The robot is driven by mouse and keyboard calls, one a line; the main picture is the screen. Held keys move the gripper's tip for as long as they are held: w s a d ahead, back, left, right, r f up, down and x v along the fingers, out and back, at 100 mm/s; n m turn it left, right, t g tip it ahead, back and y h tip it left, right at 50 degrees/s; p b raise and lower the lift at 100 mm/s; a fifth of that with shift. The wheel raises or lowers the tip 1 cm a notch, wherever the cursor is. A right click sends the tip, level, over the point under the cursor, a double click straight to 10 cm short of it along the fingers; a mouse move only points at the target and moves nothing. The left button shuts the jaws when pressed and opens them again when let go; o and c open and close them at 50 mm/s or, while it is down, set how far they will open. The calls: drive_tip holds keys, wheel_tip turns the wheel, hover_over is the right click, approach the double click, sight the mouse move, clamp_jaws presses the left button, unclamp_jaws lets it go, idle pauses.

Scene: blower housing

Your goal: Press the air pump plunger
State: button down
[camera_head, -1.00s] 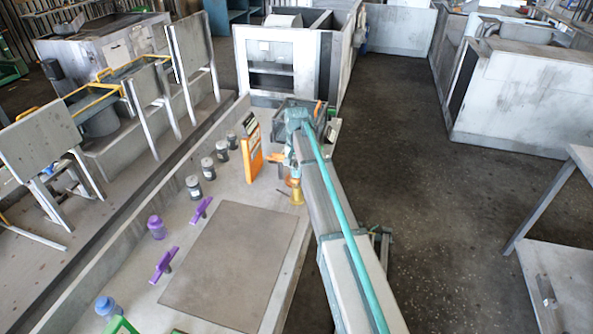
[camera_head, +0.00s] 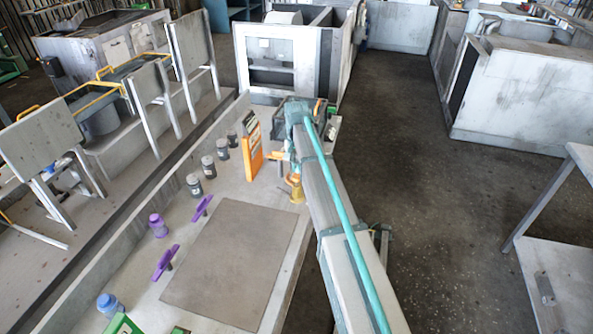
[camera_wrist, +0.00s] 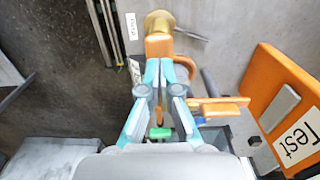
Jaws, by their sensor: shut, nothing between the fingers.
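My gripper (camera_wrist: 167,65) is shut and empty in the wrist view, its teal fingers together. Just beyond the fingertips is an orange block (camera_wrist: 159,46) with a round brass part (camera_wrist: 160,20) past it. I cannot tell whether the fingertips touch the block. In the head view the brass part (camera_head: 297,192) stands on the bench beside my arm, with orange showing next to it; my gripper is hidden there. An orange bar (camera_wrist: 218,104) lies right of the fingers. I cannot tell for certain which part is the air pump plunger.
An orange panel (camera_head: 252,148) stands left of my arm; its "Test" label shows in the wrist view (camera_wrist: 298,140). Several dark jars (camera_head: 209,167), purple T-handles (camera_head: 165,263) and a purple bottle (camera_head: 158,226) stand on the bench. A flat plate (camera_head: 235,265) lies clear nearby.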

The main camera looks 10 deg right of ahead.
sight(297, 175)
wheel_tip(297, 175, up, 9)
drive_tip(key=b, duration=0.2)
drive_tip(key=shift+r+b, duration=0.2)
drive_tip(key=shift+b, duration=0.2)
idle(1.1)
drive_tip(key=shift+f, duration=0.1)
wheel_tip(297, 175, up, 3)
drive_tip(key=shift+a+r+b, duration=0.15)
drive_tip(key=shift+r+b, duration=0.05)
drive_tip(key=shift+b, duration=0.95)
drive_tip(key=shift+f, duration=0.15)
wheel_tip(297, 175, down, 13)
drive_tip(key=p, duration=0.4)
drive_tip(key=shift+f+p, duration=0.2)
drive_tip(key=shift+p, duration=0.1)
drive_tip(key=shift+f, duration=0.2)
